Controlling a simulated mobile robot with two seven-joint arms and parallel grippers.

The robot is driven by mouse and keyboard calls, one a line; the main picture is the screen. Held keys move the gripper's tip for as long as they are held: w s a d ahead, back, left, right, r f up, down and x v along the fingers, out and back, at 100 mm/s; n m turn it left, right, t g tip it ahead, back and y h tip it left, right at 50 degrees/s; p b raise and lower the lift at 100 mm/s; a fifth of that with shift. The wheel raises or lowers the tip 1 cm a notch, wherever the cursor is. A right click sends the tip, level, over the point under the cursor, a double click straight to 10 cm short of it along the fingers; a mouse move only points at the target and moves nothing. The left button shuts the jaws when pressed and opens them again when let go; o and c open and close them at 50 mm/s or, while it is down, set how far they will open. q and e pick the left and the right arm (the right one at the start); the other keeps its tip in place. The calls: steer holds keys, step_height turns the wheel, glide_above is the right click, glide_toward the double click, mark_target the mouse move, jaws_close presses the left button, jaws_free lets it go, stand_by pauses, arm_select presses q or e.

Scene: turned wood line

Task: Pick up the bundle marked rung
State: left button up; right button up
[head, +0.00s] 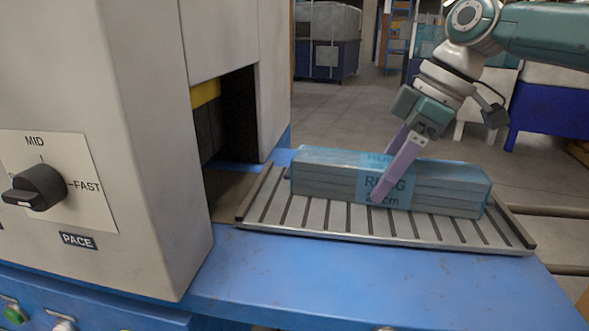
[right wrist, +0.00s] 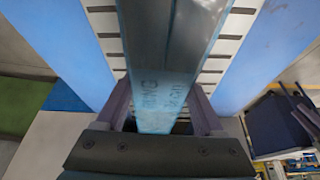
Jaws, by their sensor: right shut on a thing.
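In the right wrist view the bundle (right wrist: 165,60) runs between the two fingers (right wrist: 160,110). I cannot see any gap between bundle and tray. My left gripper is not in view.
The grey machine housing (head: 90,80) stands close on the left, with a pace knob (head: 38,187) and a dark outlet opening. The blue bench (head: 390,285) is bare in front of the tray. Blue-based bins (head: 328,55) stand far back on open floor.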

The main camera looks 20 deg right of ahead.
jaws_close()
steer(key=shift+r, duration=0.1)
